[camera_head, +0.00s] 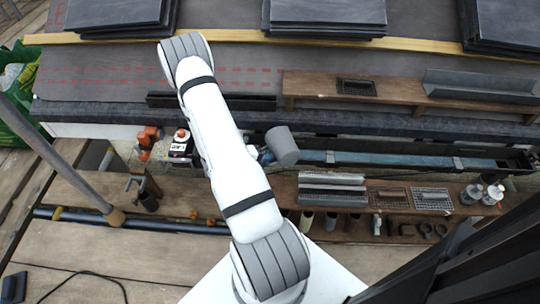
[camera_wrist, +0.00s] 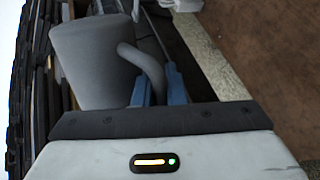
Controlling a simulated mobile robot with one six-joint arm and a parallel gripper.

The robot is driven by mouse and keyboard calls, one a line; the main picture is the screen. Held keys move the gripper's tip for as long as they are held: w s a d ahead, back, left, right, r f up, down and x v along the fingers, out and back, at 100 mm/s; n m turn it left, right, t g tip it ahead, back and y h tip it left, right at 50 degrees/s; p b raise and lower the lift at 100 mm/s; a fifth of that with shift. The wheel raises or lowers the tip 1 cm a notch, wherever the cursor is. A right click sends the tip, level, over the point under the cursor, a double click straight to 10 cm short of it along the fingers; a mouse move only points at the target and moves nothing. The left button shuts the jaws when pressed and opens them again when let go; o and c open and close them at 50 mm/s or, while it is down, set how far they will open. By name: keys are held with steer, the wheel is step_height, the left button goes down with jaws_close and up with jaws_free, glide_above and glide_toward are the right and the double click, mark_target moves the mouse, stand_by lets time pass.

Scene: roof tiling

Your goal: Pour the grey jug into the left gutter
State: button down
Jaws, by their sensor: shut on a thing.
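The grey jug (camera_head: 282,146) is off to the right of my wrist in the head view, held in the air and tilted. In the wrist view the jug (camera_wrist: 92,62) fills the upper left, with its curved handle between my blue fingers. My gripper (camera_wrist: 160,90) is shut on that handle. In the head view my gripper (camera_head: 264,156) is mostly hidden behind my arm and the jug. A long dark gutter (camera_head: 400,160) with a bluish inside runs along the roof's lower edge, right of the jug. I cannot see any liquid leaving the jug.
A wooden shelf (camera_head: 285,189) below the gutter carries grey channel pieces (camera_head: 332,188), dark grates (camera_head: 388,197) and two bottles (camera_head: 482,194). A wooden plank (camera_head: 400,92) lies on the roof above. Stacks of dark tiles (camera_head: 325,14) stand at the top. An orange clamp (camera_head: 148,138) is left of my arm.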

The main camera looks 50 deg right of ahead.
steer(key=shift+s+n+p, duration=0.1)
steer(key=shift+n+p, duration=0.2)
steer(key=shift+p, duration=0.45)
steer(key=shift+f+n+g+p, duration=0.55)
steer(key=shift+n+g+p, duration=0.2)
steer(key=shift+p, duration=0.3)
steer(key=m+t+b, duration=0.1)
steer(key=b, duration=0.3)
steer(key=shift+a+f+m, duration=0.1)
steer(key=shift+f+m, duration=0.05)
steer(key=shift+m, duration=0.1)
steer(key=shift+r+m+t+b, duration=0.3)
steer(key=shift+r+t+b, duration=0.05)
steer(key=shift+r, duration=0.25)
steer(key=shift+b, duration=0.35)
